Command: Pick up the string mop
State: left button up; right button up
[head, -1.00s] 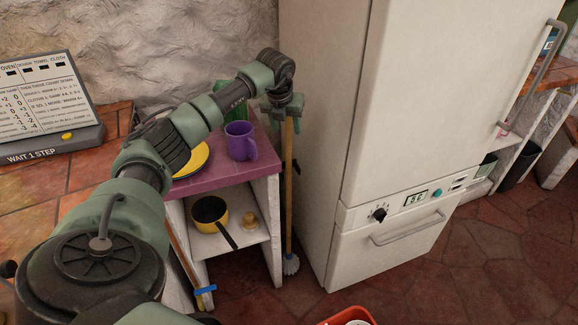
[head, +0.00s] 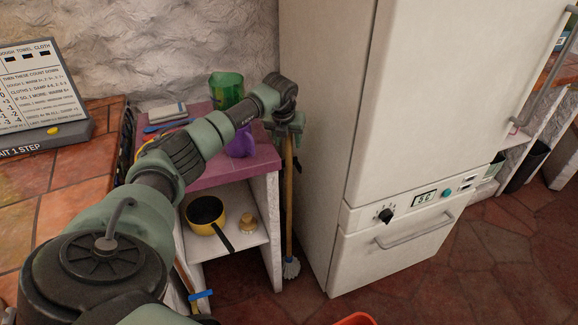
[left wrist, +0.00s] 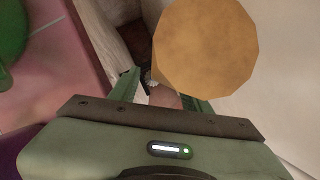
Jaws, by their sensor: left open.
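The string mop stands upright in the narrow gap between the shelf unit and the fridge. Its wooden handle (head: 288,200) runs down to a white string head (head: 291,268) on the floor. My left gripper (head: 287,128) is at the handle's upper end and hides its top in the head view. In the left wrist view the round tan handle end (left wrist: 205,45) is large and close to the camera. The green fingers of my left gripper (left wrist: 162,92) are apart there. I cannot tell whether they touch the handle. My right gripper is not in view.
The white fridge (head: 400,120) stands close on the right. The shelf unit (head: 262,190) on the left holds a green pitcher (head: 227,88), a purple mug (head: 241,146) partly behind my arm, and a yellow pan (head: 205,210). A red container (head: 355,320) shows at the bottom edge.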

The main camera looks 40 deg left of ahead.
pick_arm(q)
jog(key=shift+x, duration=0.85)
jog(key=shift+r, duration=0.1)
grip_shut()
jog(key=shift+w, duration=0.1)
jog(key=shift+r, duration=0.1)
